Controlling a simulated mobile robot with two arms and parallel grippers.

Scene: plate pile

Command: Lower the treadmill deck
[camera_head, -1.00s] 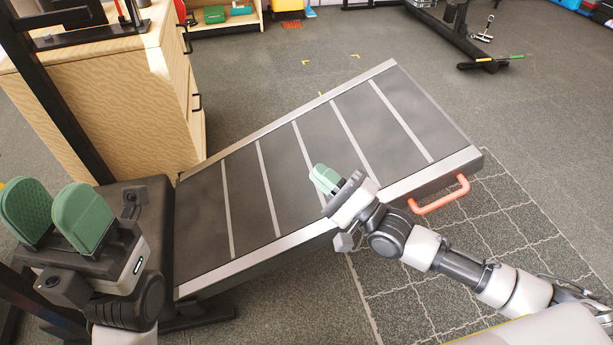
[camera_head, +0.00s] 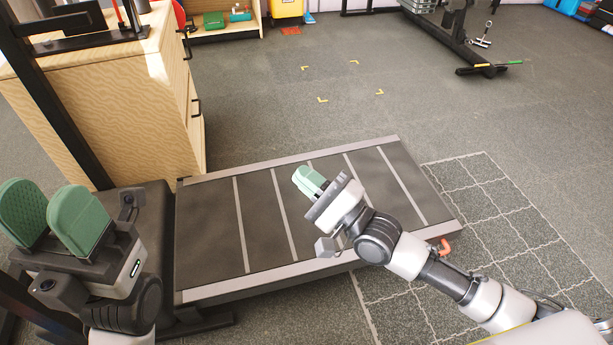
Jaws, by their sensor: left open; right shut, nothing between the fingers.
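The treadmill deck (camera_head: 205,222) is a dark belt with pale cross stripes and grey side rails. It extends right from the dark treadmill base (camera_head: 152,210) and looks low, near the floor; whether its far end touches the floor I cannot tell. A red-orange handle (camera_head: 443,247) is at its right front corner, mostly hidden by my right arm. My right gripper (camera_head: 308,181), with green fingers, is shut and empty over the middle of the deck. My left gripper (camera_head: 47,222) is open and empty at the left, fingers up, in front of the base.
A wooden cabinet (camera_head: 110,95) stands behind the base at the left. A dark upright post (camera_head: 58,105) rises beside it. A floor area with pale grid lines (camera_head: 500,215) lies right of the deck. Open floor lies behind, with a dark exercise frame (camera_head: 455,40) at the back.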

